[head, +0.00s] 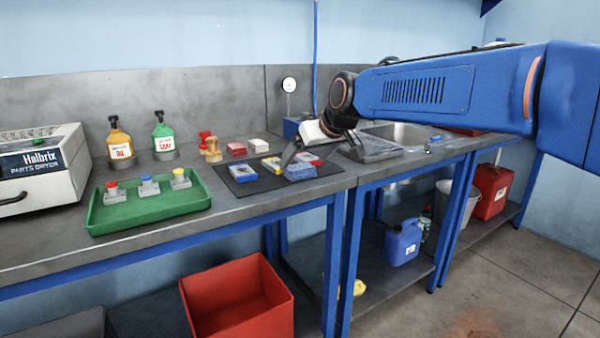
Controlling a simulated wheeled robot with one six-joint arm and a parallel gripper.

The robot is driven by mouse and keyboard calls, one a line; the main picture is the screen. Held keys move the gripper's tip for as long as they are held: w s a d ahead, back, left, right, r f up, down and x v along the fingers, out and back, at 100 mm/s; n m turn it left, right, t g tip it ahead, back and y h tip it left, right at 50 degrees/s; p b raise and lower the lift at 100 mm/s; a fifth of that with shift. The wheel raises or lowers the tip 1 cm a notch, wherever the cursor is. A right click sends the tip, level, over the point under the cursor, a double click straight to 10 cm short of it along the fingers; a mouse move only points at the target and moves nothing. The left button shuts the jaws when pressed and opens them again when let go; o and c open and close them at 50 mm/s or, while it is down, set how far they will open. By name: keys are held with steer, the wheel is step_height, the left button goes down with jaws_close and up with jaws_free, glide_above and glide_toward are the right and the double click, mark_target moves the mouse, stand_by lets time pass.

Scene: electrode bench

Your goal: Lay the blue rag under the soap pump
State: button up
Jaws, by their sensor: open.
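A folded, mottled blue cloth (300,172), which looks like the blue rag, lies at the front right of a dark mat on the bench. My gripper (287,161) is open and points down over the mat, just behind and left of the cloth. I cannot tell whether it touches anything. The green pump bottle (163,136), whose small label seems to read soap, stands upright on a round grey base at the back left, far from my gripper.
An orange pump bottle (120,142) stands left of the green one. A green tray (120,213) with several button-topped blocks lies in front. Small coloured items crowd the dark mat (245,187).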

mark_target(300, 167)
steer(key=x, duration=0.4)
steer(key=shift+w+d+f, duration=0.1)
steer(key=shift+d+f, duration=0.1)
steer(key=shift+d, duration=0.05)
steer(key=c, duration=1.2)
step_height(300, 167, up, 10)
